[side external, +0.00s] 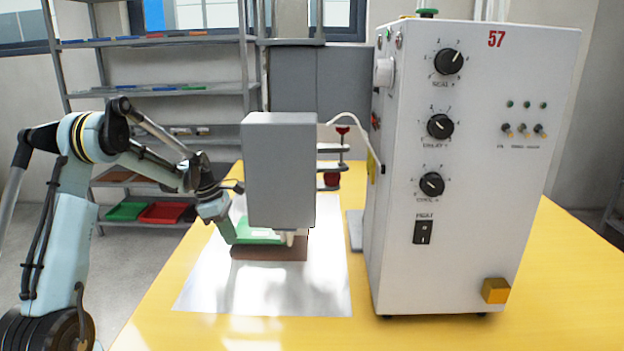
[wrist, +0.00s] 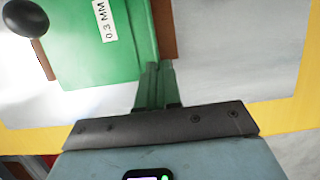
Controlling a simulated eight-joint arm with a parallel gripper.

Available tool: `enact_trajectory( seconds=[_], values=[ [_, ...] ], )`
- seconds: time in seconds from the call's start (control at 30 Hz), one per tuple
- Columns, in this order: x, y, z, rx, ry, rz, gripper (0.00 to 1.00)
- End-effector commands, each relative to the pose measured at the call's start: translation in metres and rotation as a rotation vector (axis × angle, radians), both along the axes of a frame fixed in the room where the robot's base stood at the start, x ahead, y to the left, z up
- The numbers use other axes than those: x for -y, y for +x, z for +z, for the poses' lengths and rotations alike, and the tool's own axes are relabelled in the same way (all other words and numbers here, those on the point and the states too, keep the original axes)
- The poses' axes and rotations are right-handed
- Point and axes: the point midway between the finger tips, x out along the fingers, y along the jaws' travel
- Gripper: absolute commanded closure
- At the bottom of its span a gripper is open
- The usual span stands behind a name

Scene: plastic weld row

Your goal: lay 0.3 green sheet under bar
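The green sheet (side external: 262,238) with a "0.3 MM" label lies flat over a brown block (side external: 270,253), under the grey press head (side external: 280,170). The head hides part of the sheet in the side view. A pale bar-like piece (side external: 289,238) shows below the head, close above the sheet; I cannot tell whether they touch. My gripper (side external: 230,238) is at the sheet's left edge. In the wrist view my gripper's narrow fingers (wrist: 153,68) are close together at the edge of the green sheet (wrist: 120,50) and appear shut on it. Brown block (wrist: 166,30) shows beside the sheet.
A silvery mat (side external: 325,285) lies beneath the block on the yellow table (side external: 420,335). The white control cabinet (side external: 460,170) stands to the right. A black ball knob (wrist: 25,17) shows at the wrist view's upper left. Shelves (side external: 160,90) stand behind.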

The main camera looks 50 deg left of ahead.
Motion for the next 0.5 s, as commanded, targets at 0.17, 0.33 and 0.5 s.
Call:
enact_trajectory(
  seconds=[0.17, 0.33, 0.5],
  values=[
    [0.012, 0.012, -0.001, 0.0, 0.0, -0.002, 1.0],
    [0.023, 0.023, -0.001, 0.0, 0.0, -0.002, 1.0],
    [0.024, 0.025, -0.012, 0.001, 0.001, 0.0, 1.0]
  ],
)
